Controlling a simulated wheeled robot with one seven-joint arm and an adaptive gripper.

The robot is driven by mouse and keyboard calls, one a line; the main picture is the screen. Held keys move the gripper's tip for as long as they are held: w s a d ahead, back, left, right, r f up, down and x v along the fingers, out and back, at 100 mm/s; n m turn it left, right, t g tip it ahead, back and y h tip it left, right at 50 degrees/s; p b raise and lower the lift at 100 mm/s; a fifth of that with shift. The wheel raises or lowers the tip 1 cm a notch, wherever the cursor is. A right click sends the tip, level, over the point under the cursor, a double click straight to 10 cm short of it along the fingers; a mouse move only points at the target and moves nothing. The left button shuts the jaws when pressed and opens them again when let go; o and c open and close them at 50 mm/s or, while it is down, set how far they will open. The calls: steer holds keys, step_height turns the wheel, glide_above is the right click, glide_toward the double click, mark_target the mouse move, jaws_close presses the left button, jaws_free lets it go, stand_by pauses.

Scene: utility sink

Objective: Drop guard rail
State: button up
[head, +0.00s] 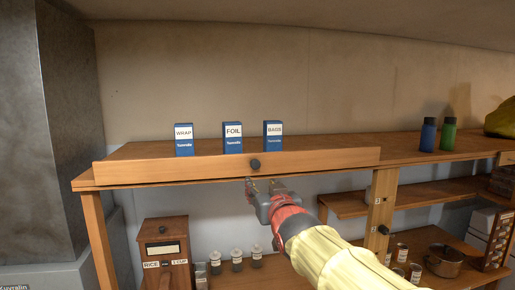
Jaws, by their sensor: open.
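The guard rail (180,171) is a long wooden board along the front edge of the top shelf. It stands upright and has a dark round knob (254,164) right of its middle. My gripper (264,183) is open and empty, just below the knob and the rail's lower edge. A gap seems to show between the fingers and the knob, but depth is hard to tell. Behind the rail stand three blue and white boxes, labelled wrap (184,141), foil (233,139) and bags (273,136). The rail hides part of the shelf surface behind it.
A blue bottle (428,135) and a green bottle (448,134) stand on the shelf at right. A wooden post (381,211) stands right of my arm. Below are a rice dispenser (164,249), small jars (237,260), cans and a pot (444,260). A grey pillar (65,120) is at left.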

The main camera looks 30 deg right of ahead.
mark_target(256, 165)
steer(key=shift+t, duration=0.3)
steer(key=w+d+r+p, duration=0.1)
steer(key=w, duration=0.1)
steer(key=w+p, duration=0.1)
steer(key=w, duration=0.2)
steer(key=w+d+r+p, duration=0.1)
steer(key=w, duration=0.2)
steer(key=shift+w+d+r, duration=0.1)
steer(key=shift+d+r, duration=0.25)
steer(key=shift+c, duration=1.4)
steer(key=c, duration=0.8)
jaws_close()
